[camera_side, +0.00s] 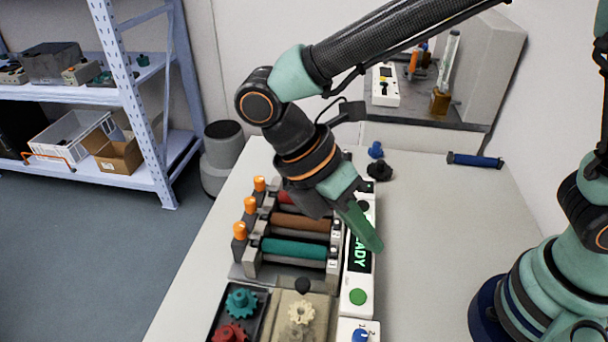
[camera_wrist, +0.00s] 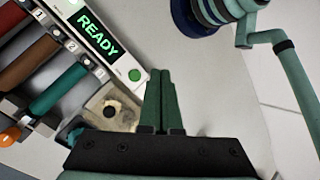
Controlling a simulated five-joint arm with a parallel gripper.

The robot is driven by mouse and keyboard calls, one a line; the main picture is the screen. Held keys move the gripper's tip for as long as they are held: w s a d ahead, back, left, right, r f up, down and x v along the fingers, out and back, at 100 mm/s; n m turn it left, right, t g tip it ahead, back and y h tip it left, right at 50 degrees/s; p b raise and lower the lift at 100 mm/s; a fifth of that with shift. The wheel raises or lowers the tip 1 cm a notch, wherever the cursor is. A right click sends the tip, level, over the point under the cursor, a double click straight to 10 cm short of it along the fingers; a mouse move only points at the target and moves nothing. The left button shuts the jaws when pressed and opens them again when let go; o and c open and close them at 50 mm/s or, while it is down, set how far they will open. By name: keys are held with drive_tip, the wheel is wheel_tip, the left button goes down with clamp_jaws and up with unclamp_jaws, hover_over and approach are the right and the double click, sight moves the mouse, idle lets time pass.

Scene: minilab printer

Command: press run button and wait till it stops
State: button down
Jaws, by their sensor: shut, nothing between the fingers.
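The printer's white control panel (camera_side: 351,301) stands on the table, with a dark display (camera_side: 360,255) lit with green letters. In the wrist view the display (camera_wrist: 97,36) reads READY. A round green button (camera_side: 357,296) sits on the panel just below the display, and it also shows in the wrist view (camera_wrist: 134,75). My gripper (camera_side: 374,246) is shut and empty, its green fingers pointing down over the display in the side view and hiding part of it. In the wrist view the closed fingers (camera_wrist: 161,76) are to the right of the green button and apart from it in the picture.
Rollers in red, brown and teal (camera_side: 294,249) with orange knobs lie left of the panel. Gears, including a teal one (camera_side: 241,303), sit in front. A blue knob (camera_side: 360,335) is below the panel.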

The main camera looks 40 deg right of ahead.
sight(354, 296)
drive_tip(key=shift+s+a+f+n+h, duration=0.25)
drive_tip(key=shift+s+a+n+h, duration=0.15)
drive_tip(key=shift+s+a+n, duration=0.15)
drive_tip(key=shift+w+d, duration=0.1)
drive_tip(key=shift+f, duration=4.4)
drive_tip(key=shift+f, duration=0.2)
drive_tip(key=shift+w+d+f, duration=0.1)
drive_tip(key=shift+f, duration=0.15)
